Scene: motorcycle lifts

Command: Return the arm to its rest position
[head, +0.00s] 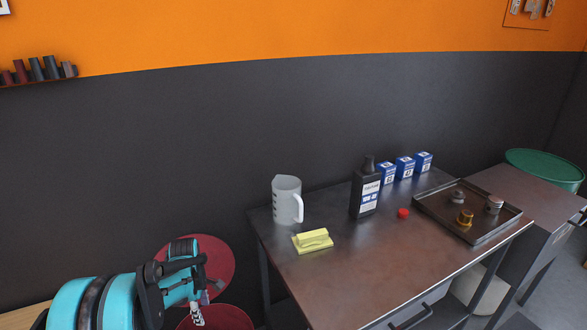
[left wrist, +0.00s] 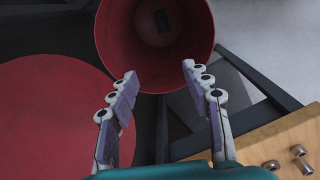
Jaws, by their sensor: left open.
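My left arm comes in at the lower left of the head view. My left gripper (head: 198,306) points down there, in front of red round containers and away from the table. In the left wrist view its two fingers (left wrist: 160,85) are spread apart with nothing between them. Beyond the fingertips is an open red bin (left wrist: 180,60), with a small dark object (left wrist: 161,21) inside at its bottom. My right gripper is not in view.
A red lid (head: 222,262) stands near my arm.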

